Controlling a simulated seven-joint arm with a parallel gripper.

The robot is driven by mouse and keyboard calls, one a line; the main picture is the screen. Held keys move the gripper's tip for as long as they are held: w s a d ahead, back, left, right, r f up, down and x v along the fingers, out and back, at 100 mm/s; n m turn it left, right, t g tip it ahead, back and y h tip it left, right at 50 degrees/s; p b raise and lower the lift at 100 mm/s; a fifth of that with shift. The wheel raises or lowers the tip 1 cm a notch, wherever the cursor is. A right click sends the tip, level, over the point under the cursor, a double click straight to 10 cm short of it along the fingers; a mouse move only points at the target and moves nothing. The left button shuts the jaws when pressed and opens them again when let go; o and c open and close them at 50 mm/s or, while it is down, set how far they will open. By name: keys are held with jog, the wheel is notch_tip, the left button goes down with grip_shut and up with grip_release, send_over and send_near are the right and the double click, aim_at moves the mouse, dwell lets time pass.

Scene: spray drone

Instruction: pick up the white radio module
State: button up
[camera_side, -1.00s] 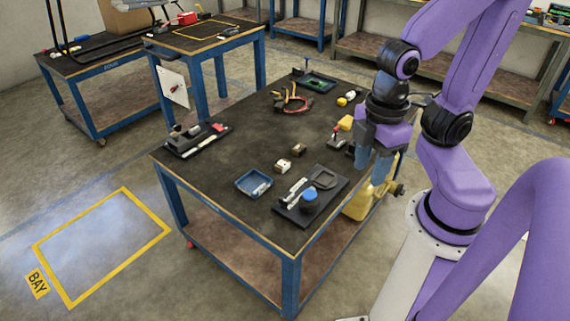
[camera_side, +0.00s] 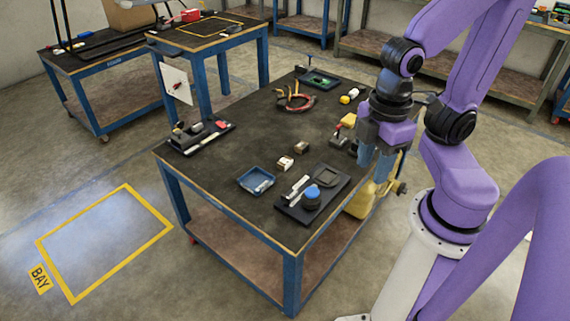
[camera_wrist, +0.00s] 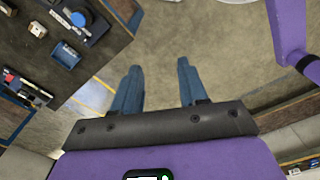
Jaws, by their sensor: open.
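The white radio module appears to be the small whitish block (camera_side: 285,163) on the dark tabletop, between a blue tray and a brown block. It also shows as a pale block (camera_wrist: 37,29) at the upper left in the wrist view. My gripper (camera_side: 374,172) is at the table's right edge in the side view, apart from the module and to its right. In the wrist view my gripper (camera_wrist: 158,68) has its two blue fingers spread, with only floor between them. It is open and empty.
The blue tray (camera_side: 256,180) is left of the module. A black fixture with a blue knob (camera_side: 311,197) stands in front, and the brown block (camera_side: 302,148) is just behind. A dark device (camera_side: 338,142) lies near my gripper. The table's middle left is clear.

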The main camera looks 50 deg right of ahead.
dwell(0.3)
jog(key=o, duration=1)
